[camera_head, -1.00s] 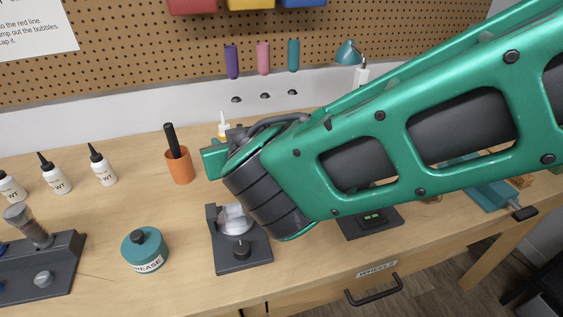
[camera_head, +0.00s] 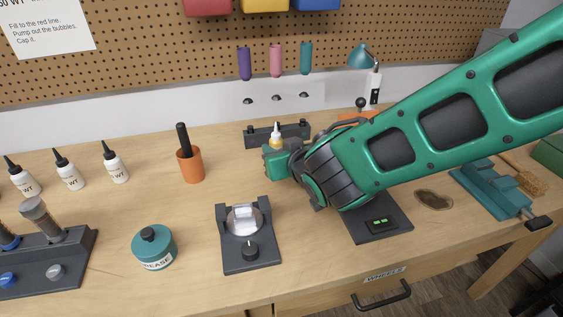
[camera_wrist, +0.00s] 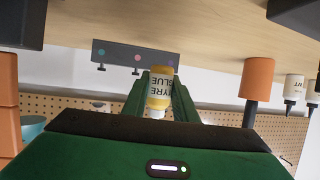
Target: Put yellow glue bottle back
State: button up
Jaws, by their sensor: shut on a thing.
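The yellow glue bottle (camera_wrist: 160,85), labelled as tyre glue, is held between the two green fingers of my gripper (camera_wrist: 159,100) in the wrist view. That view looks upside down. In the head view the bottle (camera_head: 276,141) shows its white nozzle pointing up, just above my gripper (camera_head: 275,158). A dark low rack (camera_head: 258,137) stands behind it at the back of the bench. The rack also shows in the wrist view (camera_wrist: 118,53), with coloured dots and small pegs. The bottle's base is hidden in the head view, so I cannot tell its height above the bench.
An orange cup (camera_head: 190,166) with a dark handle stands left of my gripper, with several white bottles (camera_head: 116,165) further left. A dark fixture (camera_head: 249,246) and a grease tub (camera_head: 153,248) are in front. A scale (camera_head: 380,224) lies under my arm. Bench between cup and rack is clear.

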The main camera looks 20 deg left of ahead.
jog(key=shift+w+d+f, duration=0.45)
jog(key=shift+w+f, duration=0.15)
jog(key=shift+w, duration=0.1)
jog(key=shift+f, duration=1.9)
jog(key=shift+f, duration=0.1)
jog(key=o, duration=1)
jog(key=shift+o, duration=0.2)
jog(key=v, duration=1.2)
jog(key=shift+r, duration=0.2)
